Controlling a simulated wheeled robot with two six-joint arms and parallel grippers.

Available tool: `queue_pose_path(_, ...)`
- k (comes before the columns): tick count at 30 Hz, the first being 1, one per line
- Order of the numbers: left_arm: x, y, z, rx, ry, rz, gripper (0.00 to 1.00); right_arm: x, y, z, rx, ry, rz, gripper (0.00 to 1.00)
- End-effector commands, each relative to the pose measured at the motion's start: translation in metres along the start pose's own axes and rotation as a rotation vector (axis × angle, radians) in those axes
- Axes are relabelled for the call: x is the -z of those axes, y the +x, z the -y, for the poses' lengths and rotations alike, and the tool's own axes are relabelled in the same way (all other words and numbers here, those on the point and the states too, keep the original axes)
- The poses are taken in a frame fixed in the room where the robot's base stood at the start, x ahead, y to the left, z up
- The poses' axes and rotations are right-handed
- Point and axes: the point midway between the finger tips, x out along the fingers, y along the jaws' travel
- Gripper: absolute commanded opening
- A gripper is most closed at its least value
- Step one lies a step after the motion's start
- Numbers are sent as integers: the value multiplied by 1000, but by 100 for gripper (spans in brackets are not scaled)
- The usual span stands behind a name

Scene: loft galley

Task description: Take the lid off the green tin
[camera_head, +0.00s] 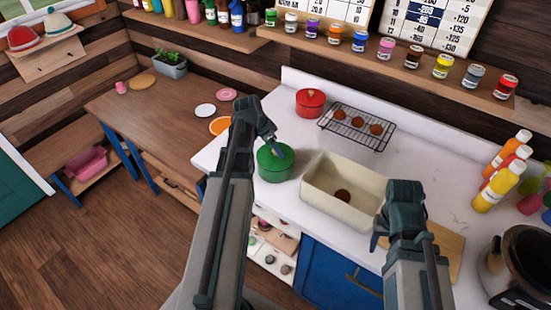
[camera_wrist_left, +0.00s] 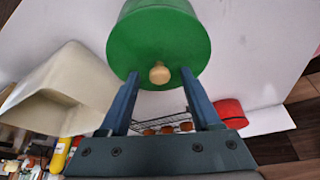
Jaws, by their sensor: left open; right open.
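The green tin (camera_head: 274,172) stands upright near the front left of the white counter. In the left wrist view, its green lid (camera_wrist_left: 125,52) is on it, with a round wooden knob (camera_wrist_left: 159,74) in the middle. My left gripper (camera_head: 278,151) is over the tin and partly hides its top. In the left wrist view, the fingers of my left gripper (camera_wrist_left: 159,78) are open, one on each side of the knob, with gaps showing. Whether the fingertips are level with the knob is hard to tell. My right gripper (camera_head: 378,237) is open at the front of the cream bin.
A cream bin (camera_head: 318,200) holding a brown round item stands right of the tin. A red pot (camera_head: 311,104) and a wire rack (camera_head: 383,141) with brown rounds are behind. Bottles (camera_head: 497,187) and a coffee pot (camera_head: 522,262) stand at the right. The counter's middle right is clear.

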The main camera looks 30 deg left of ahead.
Motion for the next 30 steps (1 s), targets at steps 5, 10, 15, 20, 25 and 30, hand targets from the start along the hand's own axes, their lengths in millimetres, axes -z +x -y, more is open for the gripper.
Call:
queue_pose_path(5,0,-1,0,0,0,0,48,0,-1,0,0,0,0,50)
queue_pose_path(10,0,-1,0,0,0,0,18,0,-1,0,0,0,0,50)
queue_pose_path(15,0,-1,0,0,0,0,0,0,-1,0,0,0,0,50)
queue_pose_path(20,0,-1,0,0,0,0,0,0,-1,0,0,0,0,50)
queue_pose_path(25,0,-2,0,0,0,0,0,0,-2,0,0,0,0,50)
queue_pose_path(30,4,-10,0,0,0,0,0,-1,-10,-1,0,1,0,50)
